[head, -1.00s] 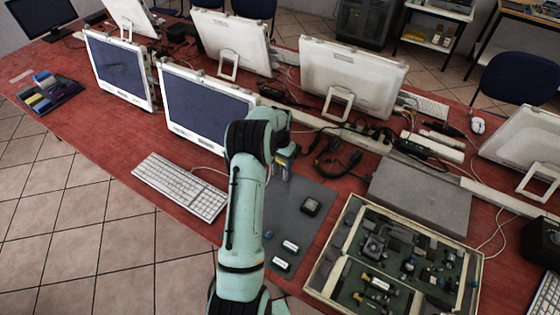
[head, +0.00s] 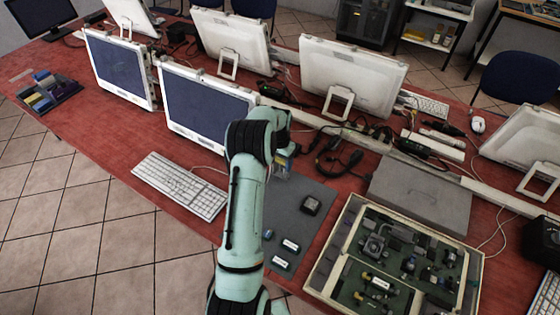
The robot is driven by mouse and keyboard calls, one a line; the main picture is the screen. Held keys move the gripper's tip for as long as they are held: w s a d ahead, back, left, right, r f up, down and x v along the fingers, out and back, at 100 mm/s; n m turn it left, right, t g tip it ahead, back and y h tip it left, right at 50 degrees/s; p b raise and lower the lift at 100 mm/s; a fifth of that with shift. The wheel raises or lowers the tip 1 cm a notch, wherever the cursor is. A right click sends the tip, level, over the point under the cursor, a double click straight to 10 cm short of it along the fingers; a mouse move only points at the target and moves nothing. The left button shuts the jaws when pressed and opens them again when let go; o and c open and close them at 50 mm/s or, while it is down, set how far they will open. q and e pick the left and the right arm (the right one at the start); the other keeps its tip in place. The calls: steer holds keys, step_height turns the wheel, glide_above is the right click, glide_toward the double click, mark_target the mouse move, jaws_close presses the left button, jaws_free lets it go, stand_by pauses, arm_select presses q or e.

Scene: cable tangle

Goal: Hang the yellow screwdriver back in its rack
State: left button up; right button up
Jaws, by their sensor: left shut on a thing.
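My left arm reaches up from the bottom centre over the grey mat (head: 312,225). Its gripper (head: 283,166) is at the mat's far end, partly hidden behind my own wrist. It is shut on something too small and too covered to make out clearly. A small yellow patch shows at the gripper, and I cannot tell whether it is the yellow screwdriver. I cannot make out the rack for certain; my arm hides part of the mat. My right gripper is not in view.
A white keyboard (head: 180,186) and a monitor (head: 206,108) are left of my arm. An open case of parts (head: 333,262) and a grey box (head: 420,194) are on the right. A small dark device (head: 311,205) and white-labelled blocks (head: 290,245) lie on the mat.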

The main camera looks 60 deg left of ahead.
arm_select(q)
steer(key=shift+f, duration=0.4)
stand_by(0.3)
steer(key=o, duration=1.2)
steer(key=shift+c, duration=0.2)
step_height(320, 180, up, 14)
steer(key=shift+f, duration=0.25)
